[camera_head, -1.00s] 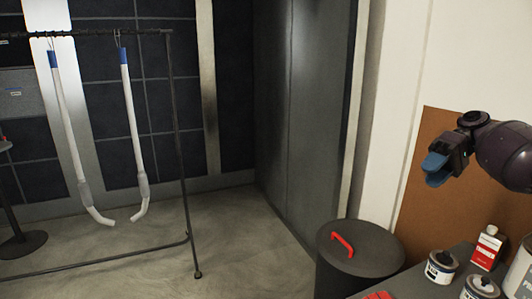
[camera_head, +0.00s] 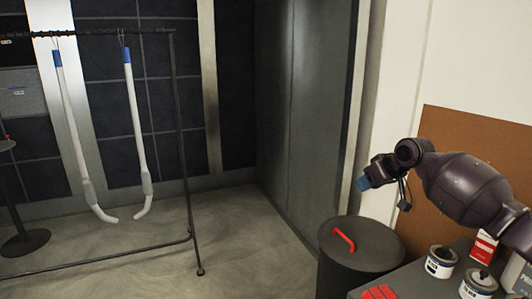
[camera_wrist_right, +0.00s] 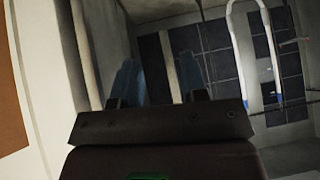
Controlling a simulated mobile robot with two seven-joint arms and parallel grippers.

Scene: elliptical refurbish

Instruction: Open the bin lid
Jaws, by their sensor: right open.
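The bin (camera_head: 350,268) is a dark round container at the lower right in the head view, beside the table. Its dark lid (camera_head: 375,250) lies flat on top, closed, with a red handle (camera_head: 343,239) on it. My right gripper (camera_head: 363,184) is above the bin, higher than the handle and apart from it. Its blue fingers point left in the head view. In the right wrist view the gripper (camera_wrist_right: 158,85) shows its two blue fingers spread with nothing between them. The bin does not show in the wrist view. My left gripper is not in view.
A rack (camera_head: 180,140) with two hanging white tubes stands left. The floor (camera_head: 245,235) between is clear.

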